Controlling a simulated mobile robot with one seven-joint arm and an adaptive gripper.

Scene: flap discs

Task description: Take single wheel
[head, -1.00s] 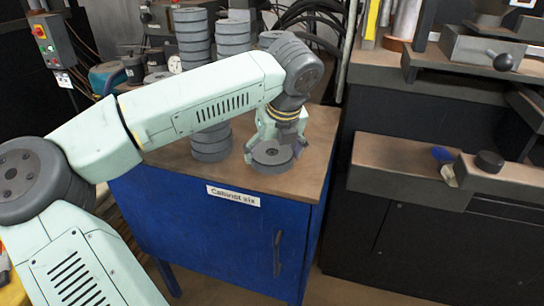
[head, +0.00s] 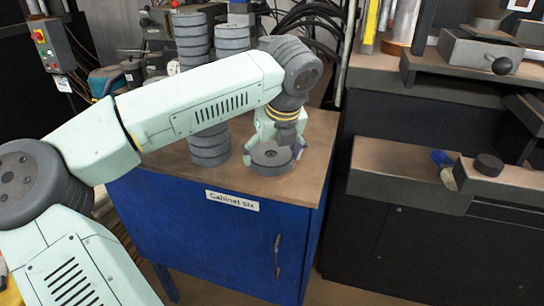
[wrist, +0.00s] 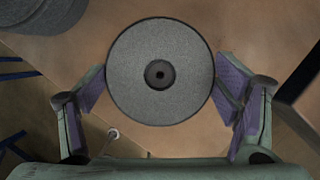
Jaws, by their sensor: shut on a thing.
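The single wheel is a grey, thick disc (head: 271,161) with a dark centre hole, near the front right of the brown cabinet top. It also shows in the wrist view (wrist: 160,45), flat side towards the camera. My gripper (head: 274,150) points down over it, a finger on each side. In the wrist view my gripper (wrist: 160,88) has its purple pads against the disc's left and right rim, shut on it. I cannot tell whether the disc's underside touches the top.
A stack of grey discs (head: 209,152) stands close left of the wheel, partly behind my arm. More stacks (head: 232,38) stand at the back with black cables (head: 305,18). The blue cabinet (head: 195,225) has a free strip at its front edge. A dark machine (head: 400,165) stands to the right.

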